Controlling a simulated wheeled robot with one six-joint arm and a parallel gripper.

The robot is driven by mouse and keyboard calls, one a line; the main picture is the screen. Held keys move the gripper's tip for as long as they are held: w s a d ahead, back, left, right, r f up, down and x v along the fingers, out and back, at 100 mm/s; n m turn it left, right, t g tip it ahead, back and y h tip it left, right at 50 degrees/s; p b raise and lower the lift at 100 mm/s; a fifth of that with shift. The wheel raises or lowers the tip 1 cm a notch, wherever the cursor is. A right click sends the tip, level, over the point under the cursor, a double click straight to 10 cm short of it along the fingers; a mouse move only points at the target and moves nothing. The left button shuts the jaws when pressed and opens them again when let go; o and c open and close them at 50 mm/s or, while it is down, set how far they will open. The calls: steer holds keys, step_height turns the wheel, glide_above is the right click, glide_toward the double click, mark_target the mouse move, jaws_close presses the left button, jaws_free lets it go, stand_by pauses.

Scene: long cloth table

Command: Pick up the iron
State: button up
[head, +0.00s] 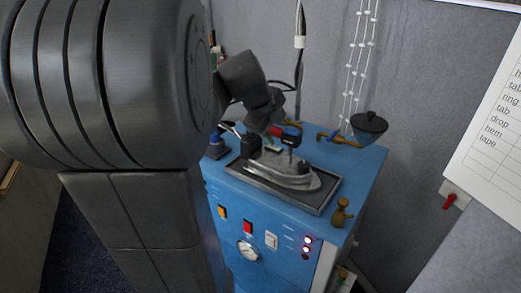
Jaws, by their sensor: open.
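The iron (284,176) rests on a dark rimmed tray on top of the blue cabinet. It has a grey metal soleplate and a dark upper part with red and blue near the handle. My gripper (270,136) is at the end of the dark grey arm, coming down from the upper left over the iron's rear and handle. It is open. The fingers are small and dark against the iron, so I cannot tell whether they touch the handle. My arm hides the left part of the scene.
The dark tray (318,207) sits on the blue cabinet (282,231), which has switches, a gauge and lights in front. A small brass fitting (342,212) stands at the right front corner. A dark bowl-shaped part (369,124) and hanging white-beaded cords are behind. Grey walls are close behind and right.

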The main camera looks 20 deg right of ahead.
steer(key=shift+x, duration=1.35)
steer(key=shift+c, duration=0.4)
jaws_close()
steer(key=shift+w+r, duration=0.1)
